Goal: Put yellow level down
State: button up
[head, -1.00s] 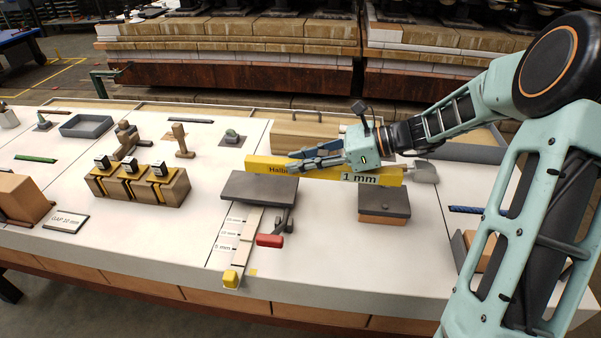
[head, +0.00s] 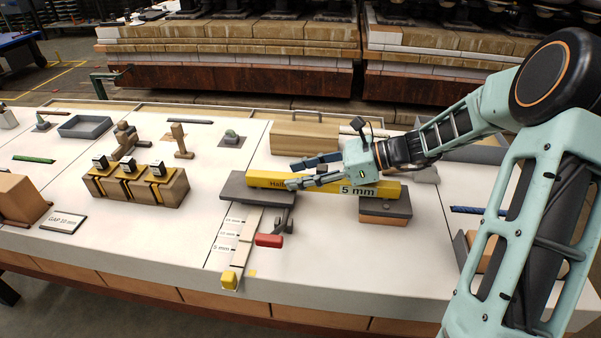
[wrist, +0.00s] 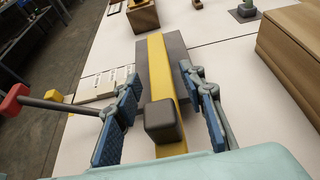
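The yellow level (head: 330,184), a long bar marked "5 mm", lies across the left dark plate (head: 240,188) and reaches over the right dark slab (head: 385,203). It looks level and appears to rest on both; contact at the right is partly hidden. My gripper (head: 292,175) is over the bar's left half. In the wrist view, my gripper (wrist: 160,85) is open, its blue-padded fingers apart on either side of the yellow level (wrist: 157,60). A dark grey block (wrist: 162,122) on the bar sits between the fingers, with gaps visible at both sides.
A red-handled tool (head: 268,240) and a stepped gauge strip (head: 240,245) lie in front of the left plate. A wooden box (head: 305,138) stands behind the level.

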jog(key=shift+r, duration=0.1)
jog(key=shift+r, duration=0.35)
notch_tip(320, 180, up, 5)
jog(key=p, duration=0.3)
send_over(348, 181)
jog(key=shift+d+f, duration=0.1)
jog(key=shift+f, duration=0.05)
jog(key=shift+f, duration=0.1)
